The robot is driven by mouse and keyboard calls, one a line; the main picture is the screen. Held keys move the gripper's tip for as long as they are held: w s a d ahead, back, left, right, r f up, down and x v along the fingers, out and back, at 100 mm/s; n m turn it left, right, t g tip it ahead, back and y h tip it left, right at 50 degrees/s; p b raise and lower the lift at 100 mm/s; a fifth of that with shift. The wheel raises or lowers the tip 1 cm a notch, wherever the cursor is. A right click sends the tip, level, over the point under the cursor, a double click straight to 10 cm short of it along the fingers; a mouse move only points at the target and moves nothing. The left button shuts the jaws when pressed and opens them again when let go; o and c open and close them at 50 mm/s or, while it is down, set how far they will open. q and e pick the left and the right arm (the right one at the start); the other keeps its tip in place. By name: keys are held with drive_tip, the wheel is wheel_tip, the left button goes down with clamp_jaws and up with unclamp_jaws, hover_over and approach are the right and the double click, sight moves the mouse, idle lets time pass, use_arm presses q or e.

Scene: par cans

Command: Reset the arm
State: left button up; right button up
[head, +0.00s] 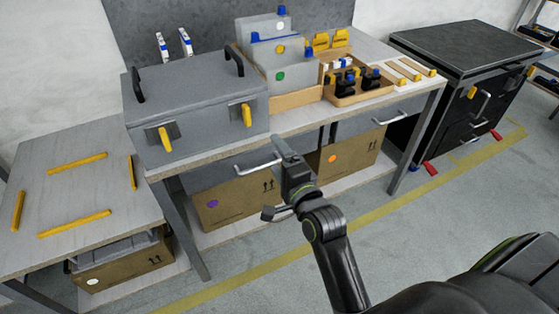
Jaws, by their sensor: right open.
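My right arm comes in from the bottom right. Its gripper (278,180) is raised in front of the workbench, near a drawer handle, with its jaws apart. I see nothing held in it. My left gripper does not show in this view.
A grey lidded case (195,100) with yellow latches stands on the workbench (310,118). Beside it are grey bins (283,68) and a tray (362,92) of dark parts. A low table (75,200) with yellow strips is at left, a black cabinet (455,45) at right. Open floor (430,220) lies in front.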

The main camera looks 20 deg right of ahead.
drive_tip(key=shift+s, duration=0.2)
idle(0.4)
wheel_tip(320, 180, down, 21)
drive_tip(key=s+d+n+g+p, duration=0.1)
drive_tip(key=s+n+g, duration=0.1)
drive_tip(key=n+g, duration=0.3)
drive_tip(key=s+d+f+n+g, duration=0.15)
drive_tip(key=s+f, duration=0.25)
drive_tip(key=f, duration=0.4)
drive_tip(key=s+d+f+n+g, duration=0.1)
drive_tip(key=s+f+n+g, duration=0.15)
drive_tip(key=s+f, duration=0.35)
drive_tip(key=s+d+f+n+g, duration=0.2)
drive_tip(key=s+f, duration=0.4)
drive_tip(key=s, duration=0.4)
drive_tip(key=s+d+f+n+g+h+p, duration=0.1)
drive_tip(key=s+d+f+n+g, duration=0.1)
drive_tip(key=s+f, duration=0.4)
drive_tip(key=s+d+f+n+g+p, duration=0.1)
drive_tip(key=s+f+n+g, duration=0.2)
drive_tip(key=s, duration=1.2)
wheel_tip(320, 180, down, 4)
drive_tip(key=shift+s+d+r+n+g+h, duration=0.2)
drive_tip(key=shift+d+n+g+h, duration=0.15)
drive_tip(key=shift+n, duration=0.25)
